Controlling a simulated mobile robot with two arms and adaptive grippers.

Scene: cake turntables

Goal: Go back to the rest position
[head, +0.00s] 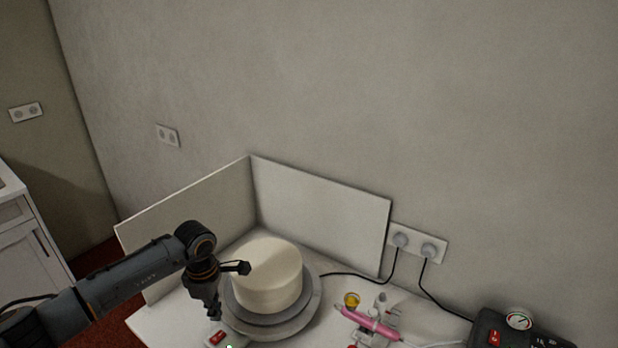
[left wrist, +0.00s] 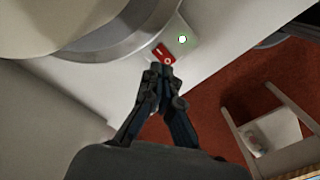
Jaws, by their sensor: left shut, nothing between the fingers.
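My left gripper (head: 214,312) hangs down at the front left of the white cake (head: 272,275), in the head view. The cake stands on a round grey turntable (head: 300,322). In the left wrist view the fingers of my left gripper (left wrist: 160,72) are shut and empty. Their tips lie in the picture just below a red switch (left wrist: 164,54) on the turntable's pale control box (left wrist: 178,36); I cannot tell whether they touch it. The cake (left wrist: 45,20) and turntable (left wrist: 130,42) show at upper left there. My right gripper is not in view.
White panels (head: 325,215) stand behind the turntable. A pink airbrush (head: 370,323), a small amber jar (head: 352,299) and a dark compressor with a gauge (head: 518,320) lie to the right. Black cables run to wall sockets (head: 417,243). Red floor (left wrist: 215,95) lies beyond the table edge.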

